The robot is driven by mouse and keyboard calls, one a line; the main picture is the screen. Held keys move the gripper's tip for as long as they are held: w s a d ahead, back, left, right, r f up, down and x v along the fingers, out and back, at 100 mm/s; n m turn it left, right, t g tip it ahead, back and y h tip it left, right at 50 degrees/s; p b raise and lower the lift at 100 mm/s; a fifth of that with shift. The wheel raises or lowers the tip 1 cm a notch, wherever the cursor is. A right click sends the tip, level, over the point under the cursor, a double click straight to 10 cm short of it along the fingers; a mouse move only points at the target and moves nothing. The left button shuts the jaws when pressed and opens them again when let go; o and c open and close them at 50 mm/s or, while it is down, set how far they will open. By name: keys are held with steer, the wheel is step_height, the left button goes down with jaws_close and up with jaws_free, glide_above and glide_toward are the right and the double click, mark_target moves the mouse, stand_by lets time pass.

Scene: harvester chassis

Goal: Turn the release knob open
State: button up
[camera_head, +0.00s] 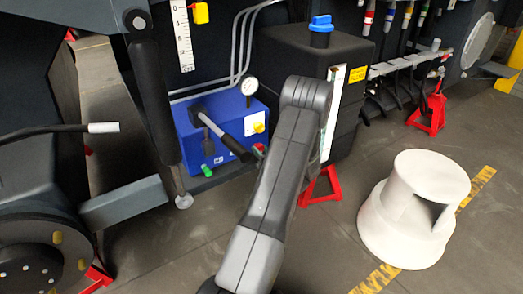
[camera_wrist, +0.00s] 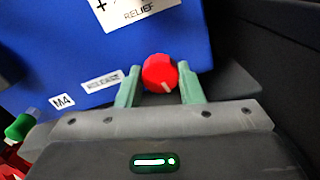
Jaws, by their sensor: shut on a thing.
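The release knob (camera_wrist: 160,72) is round and red with a short white mark near its lower edge, on the blue unit (camera_wrist: 60,45) in the wrist view. My gripper (camera_wrist: 158,80) has its two green fingers on either side of the knob, shut on it. In the head view the blue unit (camera_head: 187,150) stands on the left of my arm. The knob and my fingers are mostly hidden there behind my arm, with only a little red and green showing.
The blue unit carries a black-gripped lever (camera_head: 225,138), a pressure gauge (camera_head: 249,87), a yellow knob (camera_head: 259,127) and a green fitting (camera_head: 207,170). A black tank (camera_head: 300,60) with a blue cap stands behind my arm. A white step stool (camera_head: 412,215) is at right.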

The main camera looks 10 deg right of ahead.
steer(key=shift+m+p, duration=0.4)
steer(key=shift+m, duration=0.9)
steer(key=o, duration=1)
steer(key=p+v, duration=0.2)
steer(key=v, duration=1.2)
steer(key=shift+p, duration=0.4)
steer(key=shift+w, duration=0.1)
